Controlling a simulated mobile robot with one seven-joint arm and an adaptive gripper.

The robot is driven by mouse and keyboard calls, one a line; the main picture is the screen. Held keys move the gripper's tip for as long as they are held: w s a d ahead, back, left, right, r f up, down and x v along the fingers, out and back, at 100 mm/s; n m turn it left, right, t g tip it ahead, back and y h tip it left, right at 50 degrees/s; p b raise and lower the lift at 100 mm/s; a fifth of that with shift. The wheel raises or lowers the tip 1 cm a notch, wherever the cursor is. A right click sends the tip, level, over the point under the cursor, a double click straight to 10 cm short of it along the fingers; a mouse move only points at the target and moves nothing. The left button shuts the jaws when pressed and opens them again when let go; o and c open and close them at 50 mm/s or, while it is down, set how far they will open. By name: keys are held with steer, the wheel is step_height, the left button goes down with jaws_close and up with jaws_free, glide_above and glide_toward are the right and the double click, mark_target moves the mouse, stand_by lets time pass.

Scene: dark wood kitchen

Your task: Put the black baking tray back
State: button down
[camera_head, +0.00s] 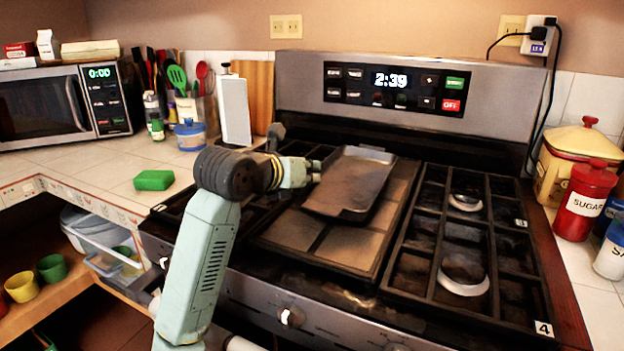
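The black baking tray (352,184) is a shallow dark rectangular pan with a raised rim. It is over the middle of the stove (330,235), on or just above the flat center plate; I cannot tell if there is a gap. My arm reaches in from the lower front, and my gripper (314,172) is at the tray's left edge. The gripper's fingers are small and partly hidden at the rim, so I cannot tell whether they close on it.
Burner grates (465,240) lie right of the plate. The stove's back panel (410,95) rises behind. A green sponge (154,180), utensils (190,85) and a microwave (60,105) are on the left counter. A sugar canister (585,200) stands on the right counter.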

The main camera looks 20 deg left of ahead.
mark_target(311, 185)
steer(key=shift+w, duration=0.4)
steer(key=shift+w+f, duration=0.1)
steer(key=shift+f, duration=0.05)
step_height(311, 185, down, 3)
steer(key=shift+f+p, duration=0.15)
steer(key=shift+p, duration=0.4)
steer(key=c, duration=1.8)
jaws_free()
